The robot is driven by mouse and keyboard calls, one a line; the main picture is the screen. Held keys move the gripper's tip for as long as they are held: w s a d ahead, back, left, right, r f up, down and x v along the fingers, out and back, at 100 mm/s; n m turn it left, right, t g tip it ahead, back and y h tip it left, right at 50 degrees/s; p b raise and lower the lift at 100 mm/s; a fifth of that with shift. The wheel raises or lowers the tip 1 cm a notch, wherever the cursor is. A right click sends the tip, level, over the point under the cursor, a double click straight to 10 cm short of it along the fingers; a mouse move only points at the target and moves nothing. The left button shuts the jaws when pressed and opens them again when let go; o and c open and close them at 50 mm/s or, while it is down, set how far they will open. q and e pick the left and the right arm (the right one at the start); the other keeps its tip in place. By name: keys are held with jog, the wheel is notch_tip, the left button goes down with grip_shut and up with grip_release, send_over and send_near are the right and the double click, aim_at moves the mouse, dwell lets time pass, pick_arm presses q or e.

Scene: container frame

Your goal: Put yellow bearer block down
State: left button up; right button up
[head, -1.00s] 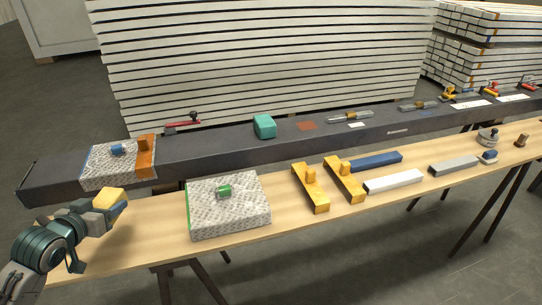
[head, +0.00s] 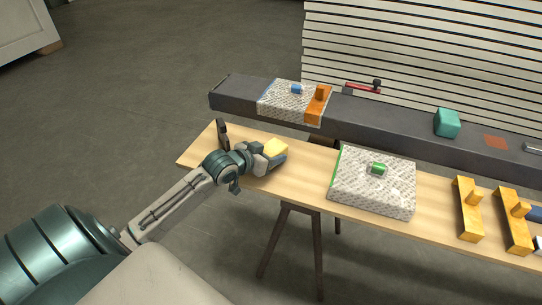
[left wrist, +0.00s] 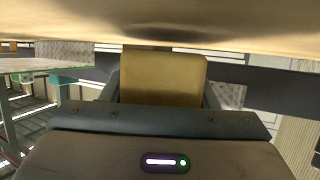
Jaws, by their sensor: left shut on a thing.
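A yellow block (head: 275,147) is in the jaws of my left gripper (head: 270,157), near the left end of the wooden bench (head: 310,163). In the left wrist view the yellow block (left wrist: 163,78) sits between the two fingers, with a pale wood surface (left wrist: 200,25) very close to it. I cannot tell whether the block touches the bench. Two yellow bearer blocks with upright pegs, one (head: 469,210) left of the other (head: 513,222), lie on the bench to the right. My right gripper is not in view.
A speckled slab (head: 372,190) with a green handle lies on the bench right of my gripper. A dark beam (head: 390,128) behind carries another speckled slab (head: 280,104), an orange piece (head: 317,105), a red tool (head: 362,88) and a teal block (head: 447,123).

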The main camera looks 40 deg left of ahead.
pick_arm(q)
jog(key=shift+f, duration=0.55)
jog(key=shift+f, duration=0.15)
jog(key=o, duration=1)
